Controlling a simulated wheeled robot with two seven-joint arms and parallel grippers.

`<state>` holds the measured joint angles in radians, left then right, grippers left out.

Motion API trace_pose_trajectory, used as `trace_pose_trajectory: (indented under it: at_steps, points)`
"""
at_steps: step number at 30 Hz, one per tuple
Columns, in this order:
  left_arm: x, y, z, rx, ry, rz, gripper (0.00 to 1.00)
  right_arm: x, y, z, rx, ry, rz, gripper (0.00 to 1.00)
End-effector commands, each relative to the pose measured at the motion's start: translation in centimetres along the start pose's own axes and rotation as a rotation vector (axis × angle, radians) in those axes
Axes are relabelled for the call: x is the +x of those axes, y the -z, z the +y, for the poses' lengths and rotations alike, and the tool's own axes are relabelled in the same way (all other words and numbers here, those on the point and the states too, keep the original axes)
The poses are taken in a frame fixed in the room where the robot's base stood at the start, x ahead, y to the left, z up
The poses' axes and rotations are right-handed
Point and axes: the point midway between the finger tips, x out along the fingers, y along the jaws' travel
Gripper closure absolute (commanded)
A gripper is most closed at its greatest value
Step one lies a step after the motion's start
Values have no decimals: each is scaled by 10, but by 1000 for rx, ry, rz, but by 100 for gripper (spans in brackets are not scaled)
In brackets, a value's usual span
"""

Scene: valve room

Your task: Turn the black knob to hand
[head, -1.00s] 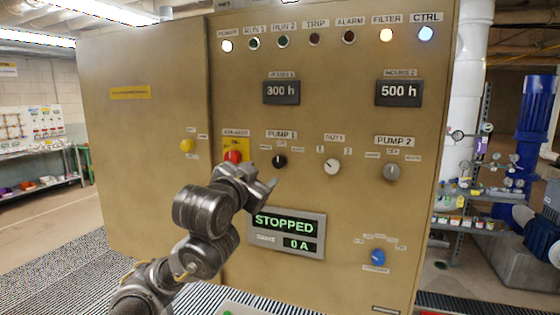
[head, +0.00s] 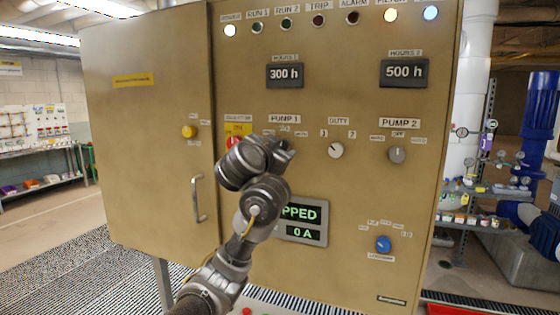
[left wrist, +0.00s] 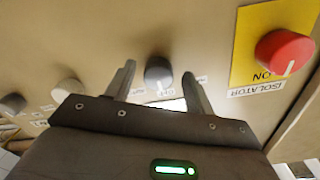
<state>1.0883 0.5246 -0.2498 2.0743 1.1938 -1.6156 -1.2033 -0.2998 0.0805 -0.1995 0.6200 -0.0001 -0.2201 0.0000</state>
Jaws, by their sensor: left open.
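The black knob sits under the PUMP 1 label on the tan control cabinet (head: 350,190). In the head view my left gripper (head: 285,149) is in front of it and hides most of it. In the left wrist view the black knob (left wrist: 157,71) shows between the two open fingers of my left gripper (left wrist: 160,76), one finger on each side. Its white pointer is towards the OFF label below it in that upside-down view. I cannot tell whether the fingers touch it. My right gripper is not in view.
The red isolator knob (left wrist: 284,52) on its yellow plate is close beside the gripper. The white DUTY knob (head: 336,150), grey PUMP 2 knob (head: 397,154) and blue knob (head: 383,244) lie to the right. A door handle (head: 198,198) sticks out at left.

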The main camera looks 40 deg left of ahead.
Motion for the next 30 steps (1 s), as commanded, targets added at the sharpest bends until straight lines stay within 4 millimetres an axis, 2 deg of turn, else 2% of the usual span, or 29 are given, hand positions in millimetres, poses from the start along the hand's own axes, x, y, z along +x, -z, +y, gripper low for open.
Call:
trace_pose_trajectory:
  at_steps: [3,12,22,30]
  points:
    - [3,0,1,0,-3,1,46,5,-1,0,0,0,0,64]
    - [4,1,1,1,-4,0,46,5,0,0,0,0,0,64]
    - [4,1,1,1,-3,0,89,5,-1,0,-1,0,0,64]
    - [4,1,2,-28,-5,1,91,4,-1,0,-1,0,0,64]
